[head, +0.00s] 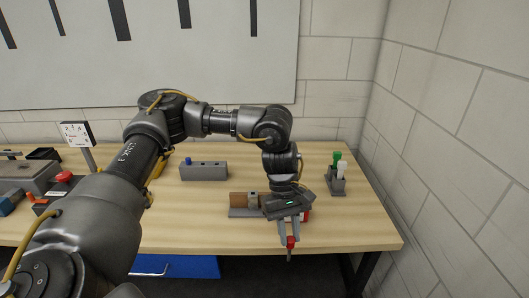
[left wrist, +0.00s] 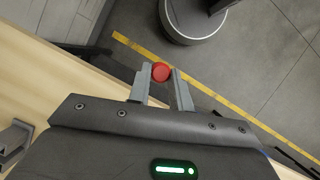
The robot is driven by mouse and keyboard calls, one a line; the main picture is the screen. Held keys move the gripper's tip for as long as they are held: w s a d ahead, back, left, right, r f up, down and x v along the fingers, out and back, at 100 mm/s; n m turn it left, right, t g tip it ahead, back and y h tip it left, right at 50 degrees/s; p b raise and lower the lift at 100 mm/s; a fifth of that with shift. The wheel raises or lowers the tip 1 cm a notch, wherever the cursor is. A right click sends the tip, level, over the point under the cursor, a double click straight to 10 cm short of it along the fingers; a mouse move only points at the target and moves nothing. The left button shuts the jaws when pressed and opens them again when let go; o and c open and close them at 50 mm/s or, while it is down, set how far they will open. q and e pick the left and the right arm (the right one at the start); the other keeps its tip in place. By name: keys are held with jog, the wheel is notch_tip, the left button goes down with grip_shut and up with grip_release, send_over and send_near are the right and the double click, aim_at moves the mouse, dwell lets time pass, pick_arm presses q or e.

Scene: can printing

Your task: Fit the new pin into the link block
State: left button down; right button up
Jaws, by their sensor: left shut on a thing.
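My left gripper (head: 290,238) is shut on a red-headed pin (head: 291,242), whose thin grey end points down. In the left wrist view the pin's round red head (left wrist: 161,72) sits between the fingers. The gripper is at the table's front edge, with floor below it in the left wrist view. A low grey fixture (head: 238,212) with a brown plate and a small upright block (head: 253,200) stands just behind and left of the gripper, partly hidden by it. I cannot tell for sure which part is the link block. My right gripper is not in view.
A grey block (head: 208,172) with holes and a blue peg (head: 188,160) stands farther back. A small holder (head: 337,186) with green and white-topped items is at the right. A red button (head: 64,176) and other equipment are at the left. The right front tabletop (head: 355,230) is clear.

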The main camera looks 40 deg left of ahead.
pick_arm(q)
jog(key=w+a+r+n+t+p, duration=0.3)
jog(key=w+a+r+n+t, duration=0.15)
jog(key=w+a+n, duration=0.55)
jog(key=w+a+r+n+t+y+p, duration=0.1)
jog(key=w+a+r+n+t+p, duration=0.1)
jog(key=a+n, duration=0.6)
jog(key=w+a+r, duration=0.1)
jog(key=a, duration=0.4)
jog(key=shift+a+r+n+y, duration=0.2)
jog(key=shift+a+n+y, duration=0.1)
jog(key=shift+a, duration=0.05)
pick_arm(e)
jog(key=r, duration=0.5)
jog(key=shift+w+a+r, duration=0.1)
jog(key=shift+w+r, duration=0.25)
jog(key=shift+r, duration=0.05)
pick_arm(q)
jog(key=shift+w, duration=0.1)
jog(key=shift+p, duration=0.3)
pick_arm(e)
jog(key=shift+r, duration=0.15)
pick_arm(q)
jog(key=shift+f+b, duration=1.75)
jog(key=shift+f, duration=1.15)
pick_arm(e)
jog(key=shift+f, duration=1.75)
